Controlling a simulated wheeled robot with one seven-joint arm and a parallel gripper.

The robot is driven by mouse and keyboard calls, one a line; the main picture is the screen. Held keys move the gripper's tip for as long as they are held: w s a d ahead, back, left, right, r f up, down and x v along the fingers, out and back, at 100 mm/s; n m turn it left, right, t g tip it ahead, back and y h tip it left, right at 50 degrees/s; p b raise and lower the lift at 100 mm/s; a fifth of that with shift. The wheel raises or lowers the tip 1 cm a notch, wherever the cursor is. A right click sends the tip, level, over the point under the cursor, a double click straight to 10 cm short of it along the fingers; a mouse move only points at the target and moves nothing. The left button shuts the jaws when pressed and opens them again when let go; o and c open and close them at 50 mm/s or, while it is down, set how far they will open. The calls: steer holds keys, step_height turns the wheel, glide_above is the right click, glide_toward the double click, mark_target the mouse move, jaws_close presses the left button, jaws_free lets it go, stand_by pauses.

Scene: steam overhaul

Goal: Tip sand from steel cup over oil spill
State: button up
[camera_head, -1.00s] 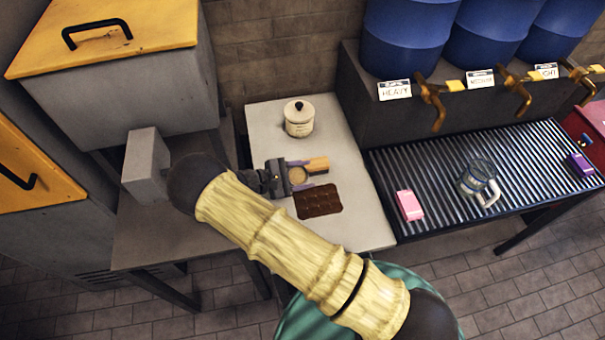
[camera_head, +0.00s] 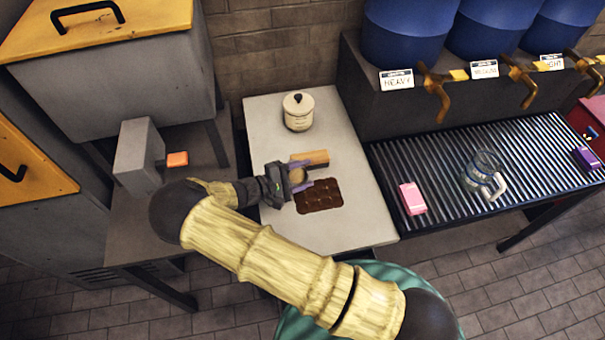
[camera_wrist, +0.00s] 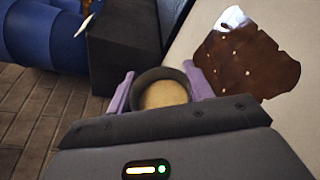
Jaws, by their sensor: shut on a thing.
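My gripper (camera_head: 300,184) is shut on a steel cup (camera_head: 298,175) above the bench, with its purple fingers on either side. In the wrist view the cup (camera_wrist: 142,82) shows its round mouth and pale sand (camera_wrist: 163,95) inside; no sand is seen falling. The oil spill (camera_head: 322,196) is a dark brown, glossy patch on the pale bench top. In the head view it lies just right of and below the cup. In the wrist view the spill (camera_wrist: 245,62) lies beyond the cup to the upper right. I cannot tell the cup's exact tilt or height.
A lidded cream pot (camera_head: 298,112) stands at the bench's back, and a wooden block (camera_head: 312,158) lies behind the cup. On the ribbed rack (camera_head: 440,180) at right are a pink block (camera_head: 412,198) and a glass mug (camera_head: 482,170). The bench's front (camera_head: 350,235) is clear.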

steer(key=shift+s+f+m+b, duration=0.1)
steer(key=shift+f+m+b, duration=0.2)
steer(key=shift+m+b, duration=0.25)
steer(key=shift+s+d+m+t, duration=0.15)
steer(key=shift+m+t, duration=0.35)
steer(key=shift+m, duration=0.15)
steer(key=shift+d+r+m+h, duration=0.1)
steer(key=shift+d+m+h, duration=0.2)
steer(key=shift+d+m, duration=0.35)
steer(key=shift+d, duration=0.35)
steer(key=shift+w+d+r+m+t+h+b, duration=0.15)
steer(key=shift+d+m+t+h+b, duration=0.15)
steer(key=shift+d+m, duration=0.65)
steer(key=shift+w+d+r+m+t+h+b, duration=0.15)
steer(key=shift+d+m+b, duration=0.3)
steer(key=shift+d, duration=0.75)
steer(key=shift+w+d+f+m+h+b, duration=0.1)
steer(key=shift+d+m+h+b, duration=0.15)
steer(key=shift+d+m, duration=0.95)
steer(key=shift+w+d+m+h+b, duration=0.1)
steer(key=shift+d+m+h, duration=0.1)
steer(key=shift+d+m, duration=1)
steer(key=shift+d+n, duration=0.25)
steer(key=shift+n, duration=0.2)
steer(key=shift+w+r+n+t+p, duration=0.15)
steer(key=shift+r+n+t+p, duration=0.1)
steer(key=shift+n+p, duration=0.25)
